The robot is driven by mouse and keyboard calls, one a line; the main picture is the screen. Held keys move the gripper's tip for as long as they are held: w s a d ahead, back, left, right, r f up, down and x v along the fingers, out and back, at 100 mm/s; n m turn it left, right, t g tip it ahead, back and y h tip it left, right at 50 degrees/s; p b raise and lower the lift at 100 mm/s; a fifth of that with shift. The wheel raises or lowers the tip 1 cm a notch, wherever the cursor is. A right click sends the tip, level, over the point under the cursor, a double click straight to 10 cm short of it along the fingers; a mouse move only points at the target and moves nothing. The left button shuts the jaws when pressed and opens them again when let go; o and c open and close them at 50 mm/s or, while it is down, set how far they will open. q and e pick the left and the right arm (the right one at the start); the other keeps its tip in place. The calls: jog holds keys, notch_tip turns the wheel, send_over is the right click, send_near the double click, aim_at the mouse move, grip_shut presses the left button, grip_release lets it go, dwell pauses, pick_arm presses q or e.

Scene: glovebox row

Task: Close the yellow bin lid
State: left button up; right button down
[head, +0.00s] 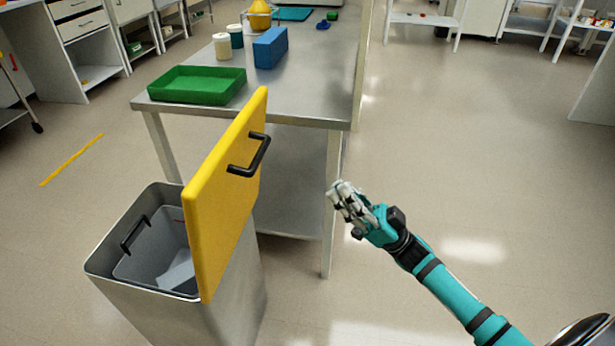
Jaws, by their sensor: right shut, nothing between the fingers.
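The yellow bin lid (222,205) stands open, nearly upright, along the right side of a metal bin (225,318). A black handle (250,156) sits on the lid's right-hand face. The bin's mouth is uncovered and shows a grey inner bucket (146,262) with a black handle and something pale inside. My right gripper (340,196) is shut and empty. It is to the right of the lid, clear of it, in front of the table's near right leg. My left gripper is not in view.
A steel table (300,91) stands behind the bin. It holds a green tray (197,86), a blue box (271,48), white and teal containers and a yellow item. Open floor (470,170) lies to the right. Shelving stands at the back.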

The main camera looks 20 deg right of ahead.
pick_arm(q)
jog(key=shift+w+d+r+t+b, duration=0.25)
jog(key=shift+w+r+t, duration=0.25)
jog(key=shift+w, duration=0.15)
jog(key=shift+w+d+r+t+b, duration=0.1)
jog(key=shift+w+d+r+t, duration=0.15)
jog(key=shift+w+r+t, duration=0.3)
pick_arm(e)
jog(key=w+a+f+x, duration=0.1)
jog(key=f+x, duration=0.1)
jog(key=x, duration=1)
jog(key=shift+a, duration=0.4)
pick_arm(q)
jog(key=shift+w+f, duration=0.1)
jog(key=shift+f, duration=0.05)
pick_arm(e)
jog(key=shift+w, duration=0.15)
jog(key=shift+r, duration=0.1)
